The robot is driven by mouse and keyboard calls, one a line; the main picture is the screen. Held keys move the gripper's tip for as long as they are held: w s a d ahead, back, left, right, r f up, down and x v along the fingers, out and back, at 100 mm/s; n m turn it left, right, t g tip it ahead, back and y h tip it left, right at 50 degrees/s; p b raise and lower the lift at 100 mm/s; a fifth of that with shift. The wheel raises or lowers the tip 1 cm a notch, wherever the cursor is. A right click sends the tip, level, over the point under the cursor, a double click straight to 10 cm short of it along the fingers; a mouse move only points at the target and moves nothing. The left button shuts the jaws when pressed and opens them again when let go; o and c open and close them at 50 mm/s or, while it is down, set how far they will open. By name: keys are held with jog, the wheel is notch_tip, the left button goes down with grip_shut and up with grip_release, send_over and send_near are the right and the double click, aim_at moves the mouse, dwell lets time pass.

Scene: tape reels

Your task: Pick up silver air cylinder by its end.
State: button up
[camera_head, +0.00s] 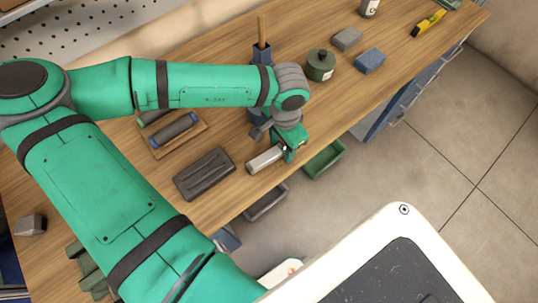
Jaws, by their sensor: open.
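The silver air cylinder (264,160) lies on the wooden bench near its front edge. My gripper (289,153) is at the cylinder's right end, pointing down, with its green fingers around or just beside that end. The gripper is open. The cylinder's right end is partly hidden by the gripper, so I cannot tell whether the fingers touch it.
A dark tray (204,174) lies left of the cylinder. A wooden holder with dark rolls (174,131) is behind it. A green canister (320,65), a grey block (347,39) and a blue block (370,60) stand farther right. Open drawers (324,160) jut out below the bench edge.

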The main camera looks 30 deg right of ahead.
grip_shut()
